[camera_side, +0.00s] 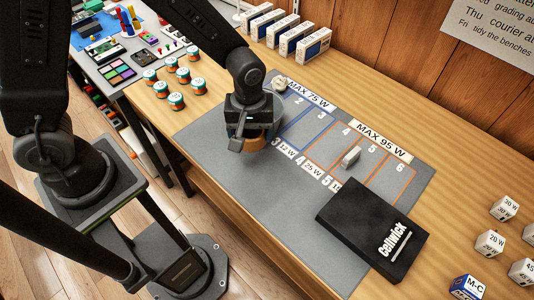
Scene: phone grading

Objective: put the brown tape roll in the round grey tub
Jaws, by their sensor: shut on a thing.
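The brown tape roll (254,145) is at the left part of the grey mat (213,130), partly hidden under my gripper (247,136). My gripper points down and is shut on the roll. I cannot tell whether the roll touches the mat or is just above it.
The mat has numbered blue and orange slots. A black box (360,225) marked Cellwick lies at its right end, near a small whitish block (350,157). Several orange-and-green tubs (176,101) stand at left. Several white boxes (313,44) stand behind. Labelled cubes (490,243) sit at right.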

